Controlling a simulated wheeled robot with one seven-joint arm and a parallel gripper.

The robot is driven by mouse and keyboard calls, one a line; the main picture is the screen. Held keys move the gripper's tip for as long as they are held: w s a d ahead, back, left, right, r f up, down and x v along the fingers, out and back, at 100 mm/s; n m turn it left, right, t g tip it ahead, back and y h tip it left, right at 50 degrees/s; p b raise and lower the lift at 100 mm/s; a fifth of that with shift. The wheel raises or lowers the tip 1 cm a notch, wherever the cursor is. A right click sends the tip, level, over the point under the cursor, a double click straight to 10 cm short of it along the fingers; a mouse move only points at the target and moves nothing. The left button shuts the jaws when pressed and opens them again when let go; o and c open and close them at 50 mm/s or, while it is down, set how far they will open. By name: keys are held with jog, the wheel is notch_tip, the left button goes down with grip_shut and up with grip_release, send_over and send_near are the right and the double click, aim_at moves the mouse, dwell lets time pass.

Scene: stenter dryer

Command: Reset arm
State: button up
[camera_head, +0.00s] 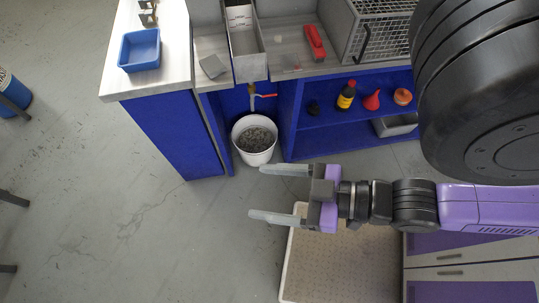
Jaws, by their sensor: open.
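My gripper (279,193) shows in the head view, with its two grey fingers spread apart and pointing left. Nothing is between the fingers. My purple and black arm reaches in from the right, and a large black arm joint covers the upper right of the view.
A white bucket (243,149) with dark contents stands under the bench. A blue tray (140,68) sits on the left worktop. A red tool (314,42) and a wire cage (378,32) are on the bench. A lower shelf holds a bottle (346,95) and a red funnel (372,100).

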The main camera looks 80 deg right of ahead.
jog(key=shift+f, duration=0.1)
notch_tip(320, 180, down, 4)
jog(key=b, duration=0.4)
jog(key=shift+f+b, duration=0.2)
jog(key=shift+b, duration=0.1)
jog(key=shift+o, duration=0.3)
jog(key=shift+w, duration=0.1)
dwell(0.4)
